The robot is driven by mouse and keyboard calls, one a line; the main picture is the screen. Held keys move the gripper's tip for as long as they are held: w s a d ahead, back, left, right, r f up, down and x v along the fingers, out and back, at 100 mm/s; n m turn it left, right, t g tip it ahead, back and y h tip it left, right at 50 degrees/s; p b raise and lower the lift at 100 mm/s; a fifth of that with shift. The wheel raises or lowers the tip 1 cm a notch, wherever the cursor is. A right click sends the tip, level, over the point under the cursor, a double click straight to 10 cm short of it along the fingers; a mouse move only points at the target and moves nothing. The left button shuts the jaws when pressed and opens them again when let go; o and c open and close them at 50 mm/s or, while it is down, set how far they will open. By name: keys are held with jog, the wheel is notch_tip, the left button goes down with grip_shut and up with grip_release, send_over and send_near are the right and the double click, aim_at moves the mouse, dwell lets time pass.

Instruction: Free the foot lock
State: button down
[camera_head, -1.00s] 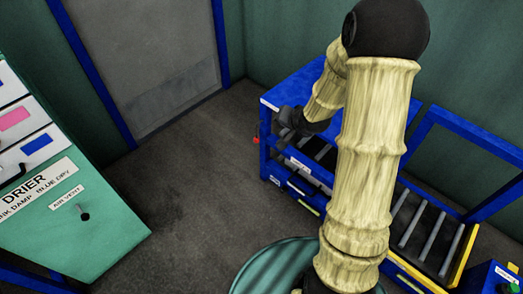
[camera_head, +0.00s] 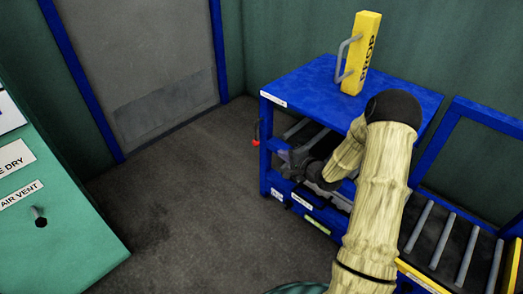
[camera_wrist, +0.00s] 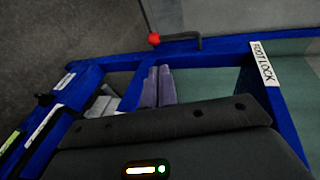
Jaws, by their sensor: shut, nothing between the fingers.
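The foot lock is marked by a white "FOOT LOCK" label (camera_wrist: 265,64) on the blue bench frame in the wrist view. A thin dark lever with a red knob (camera_wrist: 154,39) is beside the frame; the knob hangs at the bench's left side in the head view (camera_head: 256,143). My gripper (camera_head: 282,161) is at the left front of the bench, right of and slightly below the knob in the picture. Its fingers (camera_wrist: 158,72) are shut together and empty, apart from the knob in the wrist view.
The blue bench (camera_head: 310,85) carries an upright yellow "PROP" post (camera_head: 361,60) with a grey handle. A roller conveyor (camera_head: 448,245) is at the right. The green drier (camera_head: 60,240) is at the left. Dark floor (camera_head: 175,170) between is clear.

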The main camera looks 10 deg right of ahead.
jog(key=shift+r, duration=0.1)
jog(key=b, duration=0.8)
send_near(256, 138)
jog(key=x, duration=0.5)
jog(key=shift+w+f, duration=0.1)
jog(key=shift+f, duration=0.35)
jog(key=shift+w+a+r, duration=0.2)
jog(key=shift+w+r, duration=0.05)
jog(key=shift+w, duration=0.3)
jog(key=shift+a+f, duration=0.1)
